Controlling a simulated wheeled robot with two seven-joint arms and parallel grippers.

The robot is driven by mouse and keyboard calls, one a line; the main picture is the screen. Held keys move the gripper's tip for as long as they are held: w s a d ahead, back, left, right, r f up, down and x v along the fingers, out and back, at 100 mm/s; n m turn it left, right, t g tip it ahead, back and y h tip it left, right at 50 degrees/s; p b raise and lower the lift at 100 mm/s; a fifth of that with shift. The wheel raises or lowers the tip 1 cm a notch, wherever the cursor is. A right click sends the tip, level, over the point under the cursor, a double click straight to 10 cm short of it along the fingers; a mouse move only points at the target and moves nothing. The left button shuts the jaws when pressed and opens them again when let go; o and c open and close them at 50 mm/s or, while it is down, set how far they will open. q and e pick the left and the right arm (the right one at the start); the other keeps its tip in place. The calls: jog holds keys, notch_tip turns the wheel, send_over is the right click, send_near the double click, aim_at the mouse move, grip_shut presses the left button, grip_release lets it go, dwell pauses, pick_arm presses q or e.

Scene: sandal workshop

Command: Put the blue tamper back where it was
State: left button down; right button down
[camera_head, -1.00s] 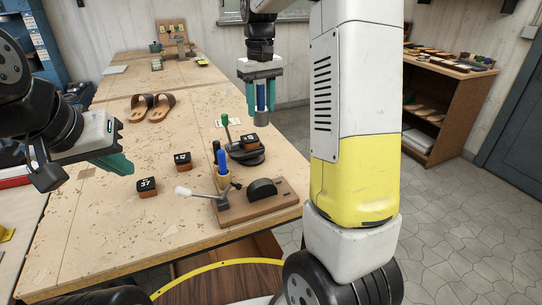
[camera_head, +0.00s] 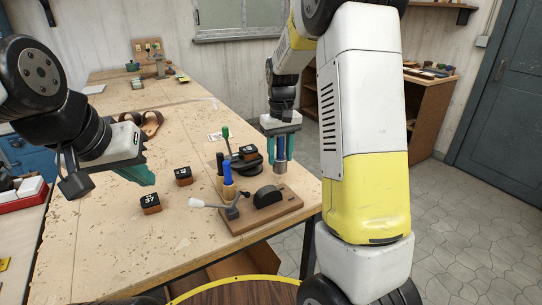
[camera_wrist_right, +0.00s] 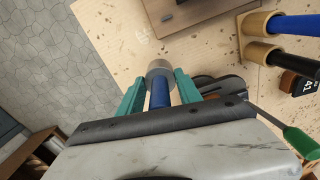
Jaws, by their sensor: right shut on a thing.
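The blue tamper (camera_head: 281,148) has a blue handle and a grey cylindrical head. My right gripper (camera_head: 281,156) is shut on its handle and holds it upright, head down, near the bench's right edge, behind the wooden press board (camera_head: 240,225). In the right wrist view the tamper's grey head (camera_wrist_right: 160,68) shows beyond the teal fingers; I cannot tell its exact height above the bench. Left of it, a blue-handled tool (camera_head: 228,173) and a dark-handled one (camera_head: 220,163) stand in wooden holders. My left gripper (camera_head: 138,175) is over the bench's left side, apart from everything; its jaw opening is unclear.
The press has a dark half-disc (camera_head: 268,196) and a white-knobbed lever (camera_head: 197,202). A green-handled tool (camera_head: 226,133) and a numbered block (camera_head: 249,152) stand behind it. Numbered blocks (camera_head: 150,204) and (camera_head: 183,176) lie at left. Sandals (camera_head: 150,122) lie farther back.

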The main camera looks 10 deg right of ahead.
jog(key=shift+f, duration=1.2)
jog(key=shift+f, duration=0.15)
jog(key=c, duration=0.8)
grip_release()
notch_tip(320, 180, up, 12)
jog(key=shift+r, duration=0.1)
jog(key=shift+s+a+r+m+t+y, duration=0.3)
jog(key=shift+s+r+t, duration=0.55)
jog(key=shift+s, duration=3.2)
jog(key=shift+s+a+r+m+t+y, duration=0.4)
jog(key=shift+s+t, duration=0.8)
jog(key=shift+s, duration=2.85)
jog(key=shift+s+a+r+m+t+y, duration=0.1)
jog(key=shift+s+a+r+t+y, duration=0.55)
jog(key=shift+s, duration=3.4)
